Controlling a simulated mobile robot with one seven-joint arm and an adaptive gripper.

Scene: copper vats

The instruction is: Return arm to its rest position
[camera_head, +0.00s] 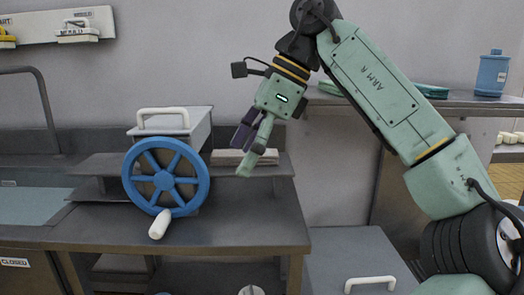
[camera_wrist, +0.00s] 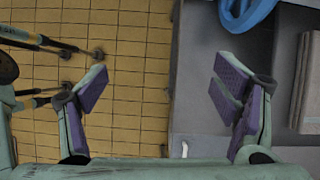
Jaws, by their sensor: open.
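My gripper (camera_head: 250,140) hangs from the raised arm in the head view, tilted down and to the left, in front of the shelf and right of the blue wheel. In the wrist view my gripper (camera_wrist: 160,95) has its purple-padded fingers wide apart with nothing between them. Tiled floor and a grey worktop lie below the fingers.
A blue handwheel (camera_head: 165,178) with a white crank stands on the grey worktop (camera_head: 250,228). A white-handled box (camera_head: 185,128) is behind it. A low cabinet (camera_head: 360,255) and a blue canister (camera_head: 492,74) are to the right. Tiled floor (camera_wrist: 130,60) is open beside the worktop.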

